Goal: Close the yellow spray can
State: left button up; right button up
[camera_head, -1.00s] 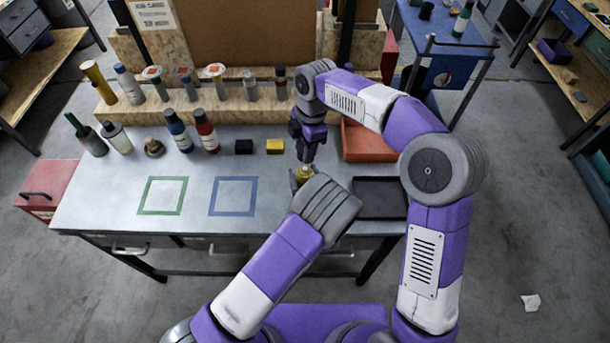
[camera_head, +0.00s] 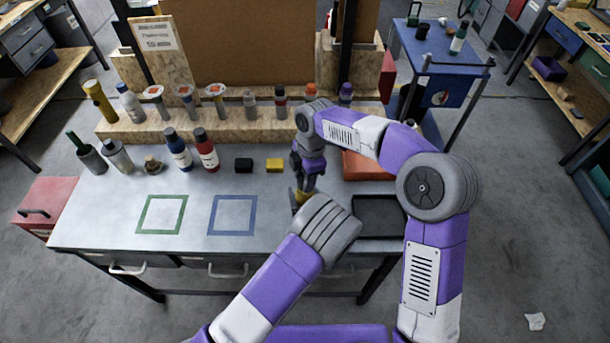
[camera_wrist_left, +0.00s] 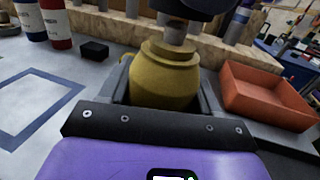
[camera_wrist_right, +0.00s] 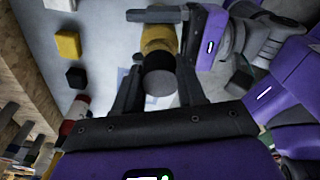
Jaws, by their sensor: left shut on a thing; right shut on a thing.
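The yellow spray can (camera_wrist_left: 165,75) is upright between the fingers of my left gripper (camera_wrist_left: 164,88), which is shut on it. In the head view, a small part of the can (camera_head: 298,197) shows, with my left gripper hidden behind my forearm. My right gripper (camera_head: 305,181) is directly above the can, fingers pointing down. In the right wrist view it is shut on a dark grey cap (camera_wrist_right: 160,76), with the yellow can beyond it. In the left wrist view the grey cap (camera_wrist_left: 176,32) is at the can's top; I cannot tell whether it is fully seated.
An orange tray (camera_head: 366,167) and a black tray (camera_head: 379,217) lie right of the can. A black block (camera_head: 243,165), a yellow block (camera_head: 274,165) and several bottles stand to the left. Green (camera_head: 161,198) and blue (camera_head: 233,198) outlined squares mark clear table.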

jog(key=shift+f, duration=0.6)
jog(key=shift+f, duration=0.6)
jog(key=o, duration=1.1)
jog(key=shift+r, duration=0.1)
jog(key=r, duration=0.4)
jog(key=d+r, duration=0.1)
jog(key=r, duration=0.6)
jog(key=shift+w+d+r, duration=0.15)
jog(key=shift+w+r, duration=0.15)
jog(key=shift+r, duration=0.05)
pick_arm(q)
jog(key=o, duration=1.6)
jog(key=shift+c, duration=0.2)
